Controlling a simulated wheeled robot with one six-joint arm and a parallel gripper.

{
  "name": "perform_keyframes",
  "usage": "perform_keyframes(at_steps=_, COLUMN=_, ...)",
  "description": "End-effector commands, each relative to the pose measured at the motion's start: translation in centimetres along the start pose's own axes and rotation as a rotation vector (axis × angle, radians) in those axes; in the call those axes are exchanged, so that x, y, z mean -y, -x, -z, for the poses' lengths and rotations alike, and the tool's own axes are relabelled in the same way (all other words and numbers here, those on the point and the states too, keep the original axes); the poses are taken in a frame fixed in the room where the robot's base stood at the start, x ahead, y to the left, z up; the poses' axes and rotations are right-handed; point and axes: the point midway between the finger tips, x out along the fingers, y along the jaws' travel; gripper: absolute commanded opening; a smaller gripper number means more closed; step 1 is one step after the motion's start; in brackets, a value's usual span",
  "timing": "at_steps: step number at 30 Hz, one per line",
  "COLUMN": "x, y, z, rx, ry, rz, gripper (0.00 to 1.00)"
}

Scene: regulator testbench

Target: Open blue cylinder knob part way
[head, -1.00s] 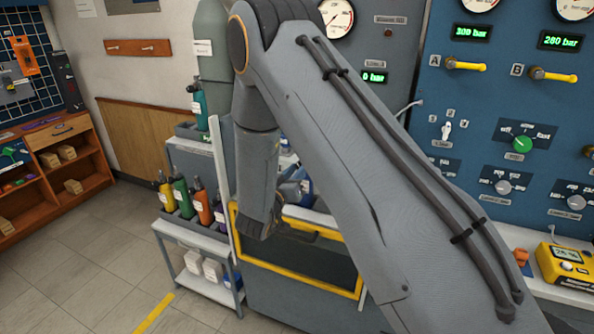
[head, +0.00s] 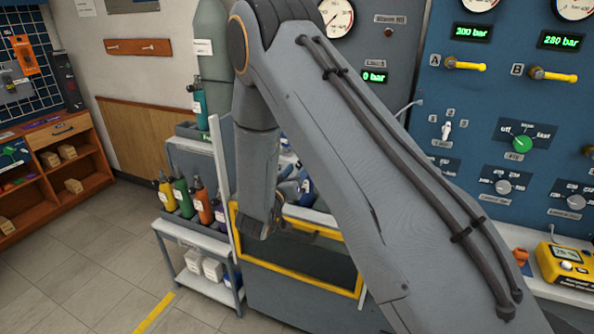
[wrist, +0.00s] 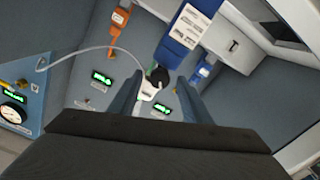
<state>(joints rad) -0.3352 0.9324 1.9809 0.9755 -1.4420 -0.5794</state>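The blue cylinder (wrist: 178,50) with a white label shows in the wrist view, ahead of my gripper (wrist: 159,84). A round black knob (wrist: 157,76) is at the cylinder's near end. My gripper is open, with one finger on each side of the knob; small gaps seem to remain, and I cannot tell whether either finger touches it. A white fitting (wrist: 148,90) sits beside the knob, between the fingers. In the head view my arm covers most of this place; only a bit of blue (head: 308,188) shows beside it.
A pale hose (wrist: 85,49) curves to the white fitting. An orange device (wrist: 119,20) and a smaller blue object (wrist: 204,70) flank the cylinder. Green-lit displays (wrist: 103,77) are near the fingers. A yellow-edged bin (head: 300,276) and a bottle rack (head: 186,231) stand below.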

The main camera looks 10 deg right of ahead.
Motion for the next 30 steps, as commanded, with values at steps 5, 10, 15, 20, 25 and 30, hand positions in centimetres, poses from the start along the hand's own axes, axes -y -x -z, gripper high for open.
perform_keyframes(at_steps=5, x=0.0, y=0.2, z=0.0, rx=0.000, ry=0.000, rz=0.001, gripper=0.44)
perform_keyframes(at_steps=10, x=0.2, y=2.2, z=-0.1, rx=-0.001, ry=0.000, rz=0.004, gripper=0.44)
perform_keyframes(at_steps=15, x=0.2, y=5.1, z=-0.1, rx=-0.001, ry=0.000, rz=0.003, gripper=0.44)
perform_keyframes(at_steps=20, x=0.1, y=7.0, z=0.0, rx=-0.001, ry=0.000, rz=0.002, gripper=0.44)
perform_keyframes(at_steps=25, x=0.0, y=7.8, z=-0.1, rx=0.000, ry=0.000, rz=0.000, gripper=0.44)
perform_keyframes(at_steps=30, x=0.0, y=7.8, z=0.0, rx=0.000, ry=0.000, rz=0.000, gripper=0.44)
